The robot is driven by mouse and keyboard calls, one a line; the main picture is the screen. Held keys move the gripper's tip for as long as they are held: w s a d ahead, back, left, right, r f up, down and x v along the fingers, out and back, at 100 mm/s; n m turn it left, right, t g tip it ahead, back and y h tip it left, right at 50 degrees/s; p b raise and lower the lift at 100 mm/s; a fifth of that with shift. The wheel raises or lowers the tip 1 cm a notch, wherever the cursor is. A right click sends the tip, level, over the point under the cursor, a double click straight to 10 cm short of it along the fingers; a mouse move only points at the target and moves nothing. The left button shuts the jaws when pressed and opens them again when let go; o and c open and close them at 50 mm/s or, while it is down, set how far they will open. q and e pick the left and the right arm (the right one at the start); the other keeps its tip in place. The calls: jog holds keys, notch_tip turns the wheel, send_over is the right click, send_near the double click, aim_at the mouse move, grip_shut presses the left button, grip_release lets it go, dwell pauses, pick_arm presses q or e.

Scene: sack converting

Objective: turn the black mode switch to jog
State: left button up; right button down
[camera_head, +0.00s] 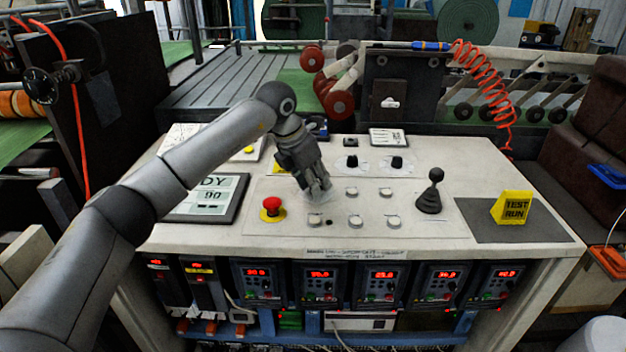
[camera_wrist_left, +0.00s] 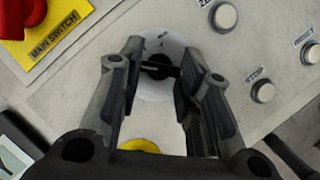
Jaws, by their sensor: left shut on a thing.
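The black mode switch (camera_wrist_left: 158,66) sits on a round pale label plate in the left wrist view, between the two fingers of my left gripper (camera_wrist_left: 162,72). The fingers are shut on its knob. The print on the plate is too small to read surely, so I cannot tell which mode it points to. In the head view my left gripper (camera_head: 318,191) points down at the panel and covers the switch. My right gripper is not in view.
A red mushroom button (camera_head: 272,205) on a yellow plate stands left of the gripper. Several white push buttons (camera_head: 355,221) lie to its right. Two black knobs (camera_head: 397,162) are behind, a black joystick (camera_head: 432,190) and a yellow test run sign (camera_head: 514,208) farther right.

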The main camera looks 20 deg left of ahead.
pick_arm(q)
jog(key=m+p, duration=0.1)
jog(key=m, duration=0.1)
jog(key=m+g+h+p, duration=0.1)
jog(key=m, duration=0.1)
jog(key=shift+w+a+r, duration=0.1)
jog(key=shift+w+r, duration=0.05)
jog(key=shift+w+m+g+h+p, duration=0.1)
jog(key=shift+m+g+h+p, duration=0.25)
jog(key=shift+m, duration=0.7)
jog(key=shift+w+m+g+h+p, duration=0.2)
jog(key=shift+m+g, duration=0.25)
jog(key=shift+m, duration=0.6)
jog(key=shift+s, duration=0.15)
jog(key=o, duration=1)
jog(key=v, duration=1.1)
jog(key=shift+a+r, duration=0.2)
jog(key=shift+r, duration=0.15)
